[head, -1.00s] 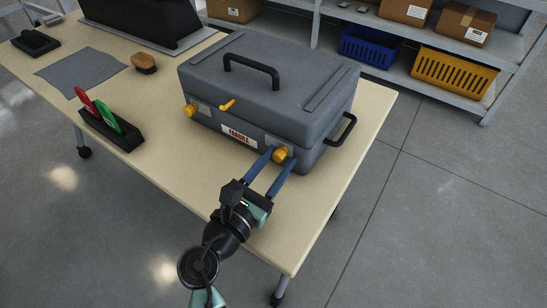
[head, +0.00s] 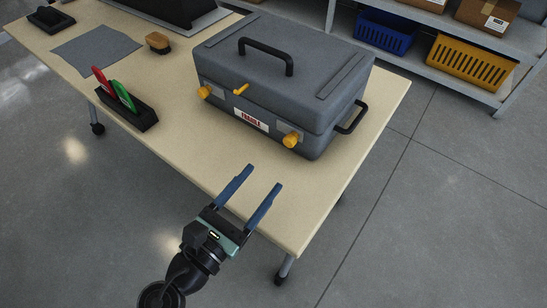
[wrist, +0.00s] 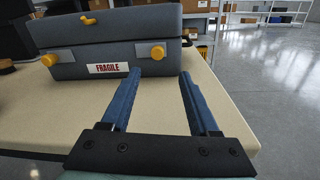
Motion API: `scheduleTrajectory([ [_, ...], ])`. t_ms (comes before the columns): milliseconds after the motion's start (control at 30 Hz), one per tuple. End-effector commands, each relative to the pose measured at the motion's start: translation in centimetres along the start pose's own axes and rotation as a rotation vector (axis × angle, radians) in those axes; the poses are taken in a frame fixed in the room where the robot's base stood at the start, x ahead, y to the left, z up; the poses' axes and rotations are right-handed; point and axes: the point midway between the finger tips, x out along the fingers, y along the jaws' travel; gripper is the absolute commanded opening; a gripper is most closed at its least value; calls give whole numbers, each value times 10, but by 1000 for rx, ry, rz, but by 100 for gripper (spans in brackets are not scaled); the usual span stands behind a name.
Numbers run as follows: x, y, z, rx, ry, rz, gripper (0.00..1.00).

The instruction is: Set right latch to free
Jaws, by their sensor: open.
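A grey case (head: 283,78) with a black top handle stands shut on the table. Its right latch is a yellow knob (head: 292,138) at the right of the front face; it also shows in the wrist view (wrist: 158,52). A left yellow latch knob (head: 204,91) sits at the other end, and a small yellow lever (head: 240,89) is between them, higher up. My gripper (head: 257,179) is open and empty, its blue fingers short of the case front and apart from the right latch. In the wrist view the fingers (wrist: 160,75) point toward the case.
The table (head: 190,150) has bare room before the case. A black holder (head: 130,115) with red and green tags, a brush (head: 158,42) and a grey cloth (head: 96,52) lie at left. Shelves with a blue bin (head: 384,33) and yellow bin (head: 470,60) stand behind.

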Motion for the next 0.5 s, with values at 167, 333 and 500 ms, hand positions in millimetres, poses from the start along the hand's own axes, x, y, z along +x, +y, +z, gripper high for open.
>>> scheduleTrajectory([
  [167, -22, 0, 0, 0, 1, 0, 61],
  [333, -28, 0, 0, 0, 0, -1, 61],
  [500, -28, 0, 0, 0, 0, -1, 61],
])
